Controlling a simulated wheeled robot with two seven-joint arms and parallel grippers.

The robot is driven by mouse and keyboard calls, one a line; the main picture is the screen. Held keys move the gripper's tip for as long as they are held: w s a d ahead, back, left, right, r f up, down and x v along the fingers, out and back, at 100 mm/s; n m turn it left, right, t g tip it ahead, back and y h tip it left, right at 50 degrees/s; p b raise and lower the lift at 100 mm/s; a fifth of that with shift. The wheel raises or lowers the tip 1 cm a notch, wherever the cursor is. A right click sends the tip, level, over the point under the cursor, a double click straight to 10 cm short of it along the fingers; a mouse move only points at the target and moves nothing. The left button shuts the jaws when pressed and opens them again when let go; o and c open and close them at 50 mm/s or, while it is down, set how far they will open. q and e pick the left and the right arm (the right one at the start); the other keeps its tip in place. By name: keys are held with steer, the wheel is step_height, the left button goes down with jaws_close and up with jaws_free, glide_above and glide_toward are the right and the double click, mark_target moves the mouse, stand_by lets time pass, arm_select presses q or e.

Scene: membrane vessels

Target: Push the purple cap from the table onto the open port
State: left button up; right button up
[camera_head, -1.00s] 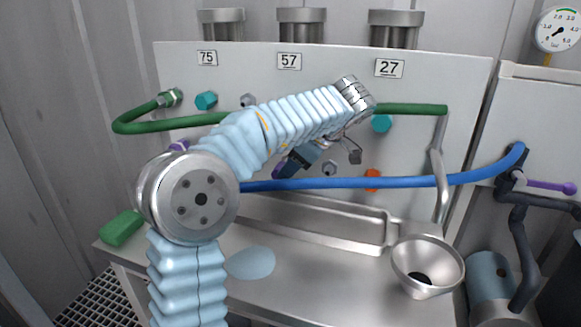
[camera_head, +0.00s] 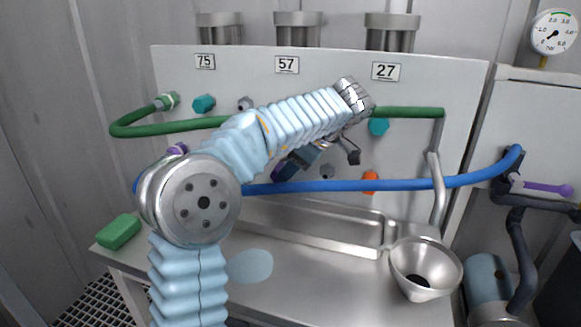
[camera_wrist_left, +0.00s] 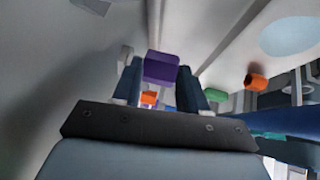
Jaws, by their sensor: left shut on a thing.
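The purple cap (camera_wrist_left: 161,68) is held between the two dark fingers of my left gripper (camera_wrist_left: 160,85) in the left wrist view. In the head view the cap (camera_head: 279,172) shows at the tip of the left gripper (camera_head: 290,166), in front of the upright panel and just above the blue hose. The gripper is shut on it. Two bare grey ports show on the panel: one (camera_head: 327,171) to the right of the gripper, and one (camera_head: 246,103) higher, under label 57. The cap appears apart from both. My right gripper is out of view.
The panel (camera_head: 465,95) also carries teal caps (camera_head: 204,103) (camera_head: 379,126) and an orange cap (camera_head: 371,182). A green hose (camera_head: 410,112) and a blue hose (camera_head: 400,183) cross it. A metal funnel (camera_head: 426,265) and a green block (camera_head: 118,231) are on the table.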

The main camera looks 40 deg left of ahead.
arm_select(q)
steer(key=shift+w+a, duration=0.15)
steer(key=shift+w, duration=0.3)
steer(key=o, duration=1.1)
steer(key=shift+r, duration=0.1)
